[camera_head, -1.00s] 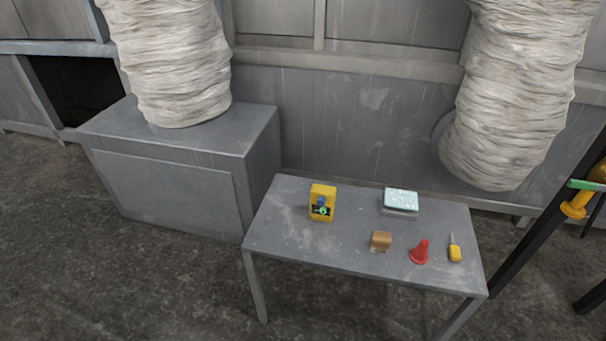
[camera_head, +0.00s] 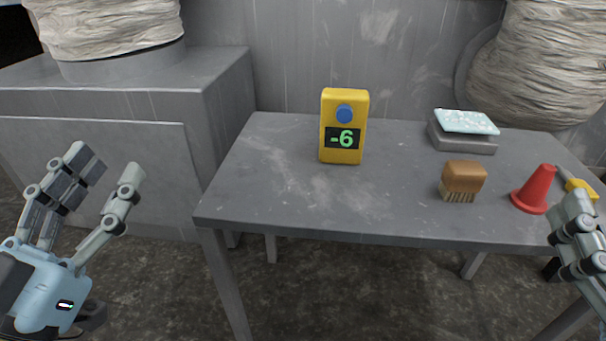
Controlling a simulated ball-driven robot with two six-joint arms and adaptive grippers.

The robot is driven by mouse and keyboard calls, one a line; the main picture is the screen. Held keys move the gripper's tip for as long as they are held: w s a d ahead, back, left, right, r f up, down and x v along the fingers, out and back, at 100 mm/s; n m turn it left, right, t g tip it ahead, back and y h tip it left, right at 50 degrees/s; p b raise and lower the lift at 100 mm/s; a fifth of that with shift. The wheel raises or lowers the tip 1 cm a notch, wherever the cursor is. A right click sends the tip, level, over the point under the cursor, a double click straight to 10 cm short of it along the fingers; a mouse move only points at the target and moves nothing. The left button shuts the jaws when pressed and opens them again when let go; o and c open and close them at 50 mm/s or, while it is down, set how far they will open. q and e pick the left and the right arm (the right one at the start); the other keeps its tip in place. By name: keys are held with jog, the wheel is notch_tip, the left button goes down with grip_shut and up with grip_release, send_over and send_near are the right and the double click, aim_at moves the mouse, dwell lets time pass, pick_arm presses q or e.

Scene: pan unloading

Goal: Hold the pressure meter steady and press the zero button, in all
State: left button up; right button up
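The yellow pressure meter (camera_head: 328,134) stands upright on the grey table, left of the table's middle. Its blue round zero button (camera_head: 344,113) is near the top of its front face. The dark display (camera_head: 342,138) below the button reads -6 in green. My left gripper (camera_head: 117,160) is open and empty, left of the table and well apart from the meter. My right gripper (camera_head: 573,200) shows only in part at the right edge, in front of the table's right end. Whether its fingers are open cannot be told.
On the grey table (camera_head: 270,190), a wooden brush (camera_head: 463,177), a red cone (camera_head: 534,190) and a yellow-handled tool (camera_head: 580,187) stand or lie at the right. A light blue sponge (camera_head: 466,121) rests on a grey block (camera_head: 462,142) behind them. The table's left front is clear.

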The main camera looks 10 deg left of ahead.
pick_arm(q)
jog(key=shift+s+d+r+t+h+b, duration=0.15)
jog(key=shift+r+t, duration=0.1)
jog(key=shift+r, duration=0.3)
jog(key=shift+s+r+t+h+b, duration=0.1)
jog(key=shift+r+t+b, duration=0.1)
jog(key=shift+r, duration=0.4)
jog(key=shift+s+d+r+t+h+b, duration=0.15)
jog(key=shift+r+t, duration=0.1)
jog(key=shift+r, duration=0.3)
pick_arm(e)
jog(key=shift+s+a+r+t+y, duration=0.1)
jog(key=shift+s+r+t, duration=0.1)
jog(key=shift+r, duration=0.35)
jog(key=shift+s+a+r+t+y, duration=0.1)
jog(key=shift+r+t, duration=0.1)
jog(key=shift+r, duration=0.4)
jog(key=shift+s+r+t+y, duration=0.1)
jog(key=shift+r+t, duration=0.1)
jog(key=shift+r, duration=0.35)
